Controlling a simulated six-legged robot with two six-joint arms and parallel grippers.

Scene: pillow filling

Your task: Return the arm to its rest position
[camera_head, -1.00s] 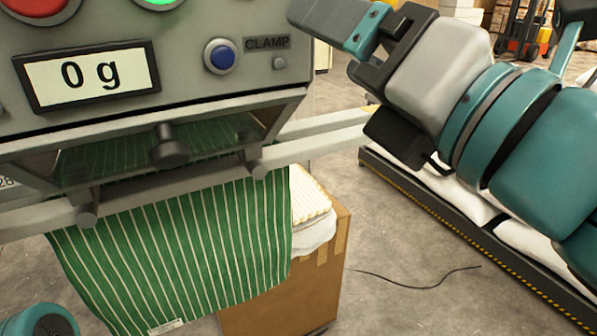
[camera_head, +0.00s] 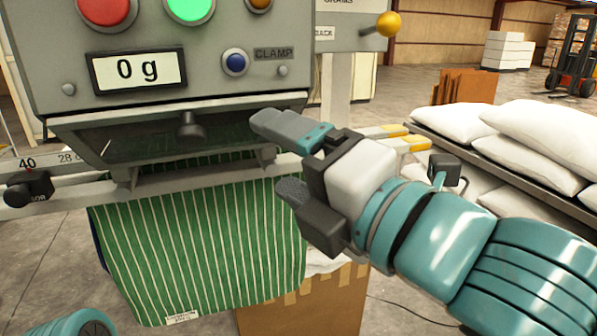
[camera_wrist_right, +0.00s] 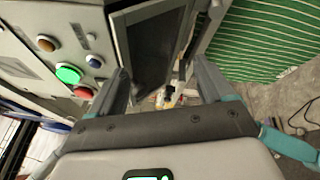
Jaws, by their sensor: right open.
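My right gripper (camera_head: 268,158) is open and empty in front of the filling machine (camera_head: 215,85), to the right of its nozzle. Its two fingers are spread apart and also show in the right wrist view (camera_wrist_right: 160,88), with nothing between them. A green striped pillow cover (camera_head: 200,235) hangs below the nozzle. Its top edge is under the machine's bar, and how it is held there is hidden. In the right wrist view the striped cover (camera_wrist_right: 265,40) is at the upper right. Of my left arm only a teal part shows at the lower left; its gripper is out of view.
The display (camera_head: 138,72) reads 0 g, with a red button (camera_head: 103,10), a green button (camera_head: 190,8) and a blue clamp button (camera_head: 235,62) around it. A cardboard box (camera_head: 335,305) stands below the cover. White pillows (camera_head: 535,135) lie stacked on a rack at right.

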